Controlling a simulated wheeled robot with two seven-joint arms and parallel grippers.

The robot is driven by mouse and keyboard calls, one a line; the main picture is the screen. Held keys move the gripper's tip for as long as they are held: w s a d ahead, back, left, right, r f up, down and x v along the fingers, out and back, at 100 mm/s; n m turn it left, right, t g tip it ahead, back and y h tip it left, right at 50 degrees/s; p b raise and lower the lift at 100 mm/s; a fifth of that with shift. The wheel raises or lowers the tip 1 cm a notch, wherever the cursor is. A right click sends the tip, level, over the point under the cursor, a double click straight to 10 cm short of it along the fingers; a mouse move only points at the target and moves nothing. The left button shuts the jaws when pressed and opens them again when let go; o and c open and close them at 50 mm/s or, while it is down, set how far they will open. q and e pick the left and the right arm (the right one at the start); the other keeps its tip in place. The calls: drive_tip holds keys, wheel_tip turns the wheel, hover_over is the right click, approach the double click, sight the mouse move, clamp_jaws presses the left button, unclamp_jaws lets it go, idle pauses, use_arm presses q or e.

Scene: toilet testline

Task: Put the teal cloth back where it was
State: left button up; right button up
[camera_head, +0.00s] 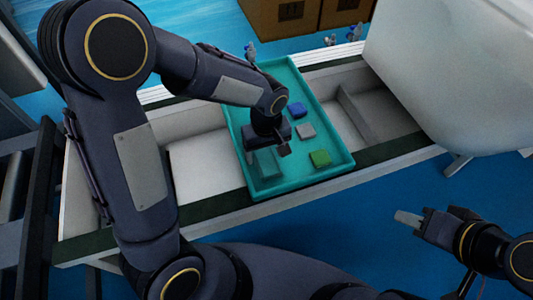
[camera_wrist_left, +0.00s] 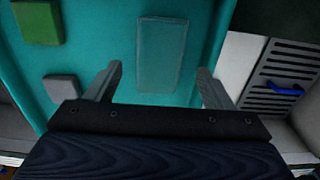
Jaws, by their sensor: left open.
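The teal cloth (camera_head: 267,163) is a flat folded rectangle lying in the teal tray (camera_head: 338,142), near the tray's left front part. It also shows in the left wrist view (camera_wrist_left: 160,52), almost the same colour as the tray floor. My left gripper (camera_head: 268,151) is over the tray, close to the cloth. In the left wrist view its fingers (camera_wrist_left: 160,75) are apart, one towards each side of the cloth, with nothing between the tips. My right gripper (camera_head: 408,218) is at the lower right, away from the tray; its finger gap cannot be made out.
A blue cloth (camera_head: 296,109), a grey cloth (camera_head: 306,131) and a green cloth (camera_head: 320,158) lie in the tray's right part. The tray sits across a pale conveyor or trough (camera_head: 210,170). A large white toilet-like body (camera_head: 450,70) stands at right. Brown boxes (camera_head: 285,18) are behind.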

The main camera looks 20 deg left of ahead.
sight(267, 160)
use_arm(q)
wheel_tip(267, 160, up, 9)
drive_tip(key=p, duration=0.2)
drive_tip(key=s+a+r+m+t+h, duration=0.2)
drive_tip(key=s+a+r, duration=0.1)
drive_tip(key=s, duration=0.5)
drive_tip(key=s+a+r+m+t+h, duration=0.1)
drive_tip(key=s+a+r+m+t, duration=0.2)
drive_tip(key=s+a, duration=0.3)
drive_tip(key=shift+s+r+t+h, duration=0.3)
drive_tip(key=shift+s+r+h, duration=0.15)
drive_tip(key=shift+s, duration=0.65)
drive_tip(key=shift+a, duration=0.1)
